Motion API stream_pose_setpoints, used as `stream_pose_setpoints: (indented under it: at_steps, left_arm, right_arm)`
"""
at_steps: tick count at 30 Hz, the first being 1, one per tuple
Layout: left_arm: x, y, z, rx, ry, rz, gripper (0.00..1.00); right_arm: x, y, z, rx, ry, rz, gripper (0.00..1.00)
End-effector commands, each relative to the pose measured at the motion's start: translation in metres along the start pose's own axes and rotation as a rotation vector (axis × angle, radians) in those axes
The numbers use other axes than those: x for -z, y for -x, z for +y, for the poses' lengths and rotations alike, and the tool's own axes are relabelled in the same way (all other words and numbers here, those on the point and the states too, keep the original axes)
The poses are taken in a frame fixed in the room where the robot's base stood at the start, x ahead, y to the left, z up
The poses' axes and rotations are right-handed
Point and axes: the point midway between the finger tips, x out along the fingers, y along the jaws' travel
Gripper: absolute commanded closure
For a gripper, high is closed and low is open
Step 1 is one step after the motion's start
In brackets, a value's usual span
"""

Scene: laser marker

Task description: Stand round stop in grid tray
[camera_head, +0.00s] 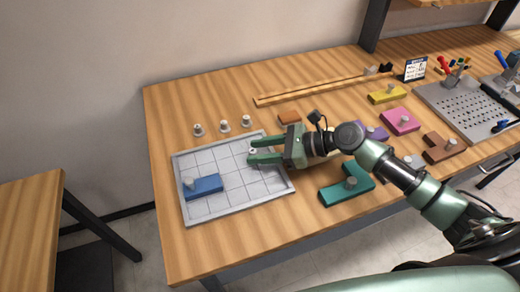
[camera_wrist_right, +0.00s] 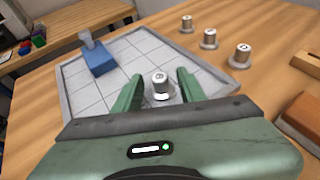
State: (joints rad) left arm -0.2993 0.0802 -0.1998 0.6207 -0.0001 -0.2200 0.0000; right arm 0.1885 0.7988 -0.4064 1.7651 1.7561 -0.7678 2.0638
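The grey grid tray (camera_head: 237,195) lies on the table with a blue block (camera_head: 203,187) with a knob at its left. One round stop (camera_head: 252,152), a small silver cylinder with a white top, stands upright in the tray's far right part. My right gripper (camera_head: 252,151) is open around it. In the right wrist view the stop (camera_wrist_right: 160,83) sits between the two green fingers, with a gap on each side. Three more stops (camera_head: 198,129), (camera_head: 225,126), (camera_head: 246,121) stand on the table behind the tray. My left gripper is out of view.
A teal L-shaped block (camera_head: 337,194) lies right of the tray. An orange-brown block (camera_head: 290,117) and a long wooden strip (camera_head: 315,91) lie behind. Yellow (camera_head: 386,94), pink (camera_head: 399,121) and brown (camera_head: 437,152) blocks and a perforated plate (camera_head: 462,108) are farther right.

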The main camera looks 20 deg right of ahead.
Motion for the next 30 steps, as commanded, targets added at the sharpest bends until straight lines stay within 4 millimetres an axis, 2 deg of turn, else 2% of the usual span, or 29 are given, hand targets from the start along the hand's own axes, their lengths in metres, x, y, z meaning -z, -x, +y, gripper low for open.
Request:
stream_pose_setpoints:
  at_steps: [4, 7, 15, 21, 25, 30]
  left_arm:
    - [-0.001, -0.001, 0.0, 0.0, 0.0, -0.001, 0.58]
    - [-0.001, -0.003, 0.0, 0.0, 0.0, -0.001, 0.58]
    - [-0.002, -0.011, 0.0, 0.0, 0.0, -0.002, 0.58]
    - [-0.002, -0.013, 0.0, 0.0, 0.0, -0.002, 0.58]
    - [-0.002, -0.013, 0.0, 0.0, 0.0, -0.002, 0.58]
    - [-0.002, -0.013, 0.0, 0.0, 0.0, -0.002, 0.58]
  right_arm:
    - [-0.002, 0.004, 0.0, 0.001, 0.0, 0.001, 0.6]
    - [0.0, 0.018, -0.001, 0.002, -0.001, 0.003, 0.6]
    - [0.001, 0.076, 0.0, 0.0, -0.003, 0.006, 0.6]
    - [0.0, 0.108, 0.0, 0.0, -0.003, 0.003, 0.6]
    - [-0.002, 0.118, 0.0, 0.0, -0.001, 0.0, 0.6]
    - [-0.003, 0.121, 0.0, -0.001, 0.001, 0.0, 0.6]
